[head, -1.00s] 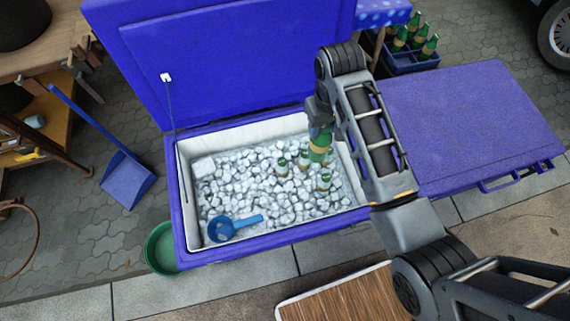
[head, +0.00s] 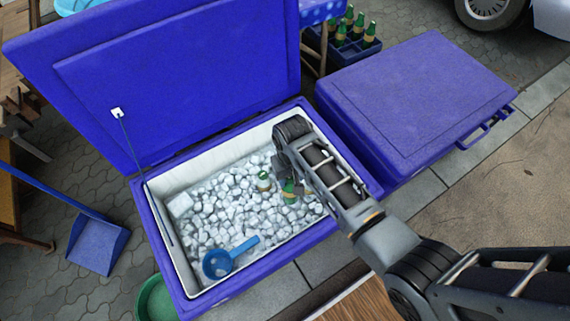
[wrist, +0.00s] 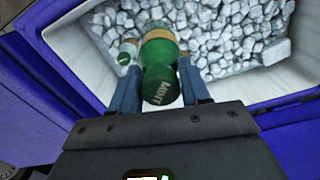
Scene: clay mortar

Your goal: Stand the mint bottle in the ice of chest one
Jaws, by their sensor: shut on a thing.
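The open blue chest (head: 160,215) has a white liner filled with ice (head: 225,205). The held bottle (head: 289,188) hangs roughly upright over the ice towards the chest's right side, partly hidden by my arm. Whether its base touches the ice, I cannot tell. Another green bottle (head: 264,181) stands in the ice just left of it, and a bottle also shows beside it in the wrist view (wrist: 128,50). No chest number is readable.
A blue scoop (head: 217,263) lies on the ice at the front left. The raised lid (head: 170,80) stands behind. A closed blue chest (head: 415,95) is at the right, with a crate of green bottles (head: 345,45) behind. A dustpan (head: 98,245) and green tub (head: 155,298) are at the left.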

